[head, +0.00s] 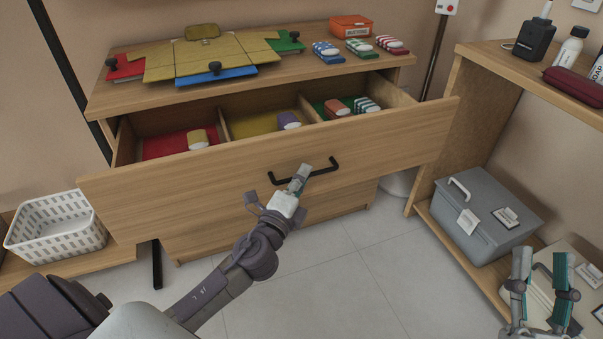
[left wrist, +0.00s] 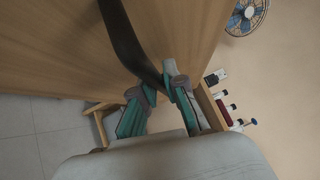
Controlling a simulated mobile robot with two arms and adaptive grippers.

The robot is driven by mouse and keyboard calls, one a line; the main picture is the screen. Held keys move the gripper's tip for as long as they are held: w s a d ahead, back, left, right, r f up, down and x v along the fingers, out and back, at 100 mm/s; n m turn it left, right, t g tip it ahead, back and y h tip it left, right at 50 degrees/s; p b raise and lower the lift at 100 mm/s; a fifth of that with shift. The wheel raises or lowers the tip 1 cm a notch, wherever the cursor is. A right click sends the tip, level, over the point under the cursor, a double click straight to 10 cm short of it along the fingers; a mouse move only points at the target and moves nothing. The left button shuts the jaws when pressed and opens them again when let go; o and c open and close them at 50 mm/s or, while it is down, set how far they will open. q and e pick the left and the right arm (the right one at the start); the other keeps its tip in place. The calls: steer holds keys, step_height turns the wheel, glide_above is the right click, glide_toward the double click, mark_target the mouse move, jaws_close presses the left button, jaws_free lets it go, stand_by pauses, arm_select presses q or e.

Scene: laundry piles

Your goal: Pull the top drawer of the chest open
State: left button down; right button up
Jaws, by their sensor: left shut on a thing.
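The chest's top drawer (head: 230,180) is pulled out, and its inside with three compartments shows in the head view. Its black bar handle (head: 322,173) is at the middle of the front. My left gripper (head: 302,176) is shut on the handle. In the left wrist view, the handle (left wrist: 130,45) runs down between the fingers of my left gripper (left wrist: 158,92), against the wooden front. My right gripper (head: 543,278) is at the lower right of the head view, its fingers apart with nothing between them.
Rolled items lie in the red, yellow and green compartments. A folding board (head: 205,60), an orange box (head: 351,26) and rolled socks stand on the chest top. A white basket (head: 58,226) is at left. A grey toolbox (head: 487,213) sits on the right shelf unit.

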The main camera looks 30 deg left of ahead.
arm_select(q)
steer(key=c, duration=1.2)
jaws_free()
steer(key=s+f, duration=0.1)
steer(key=s, duration=1)
steer(key=shift+s+d+f, duration=0.35)
steer(key=shift+s+d, duration=0.05)
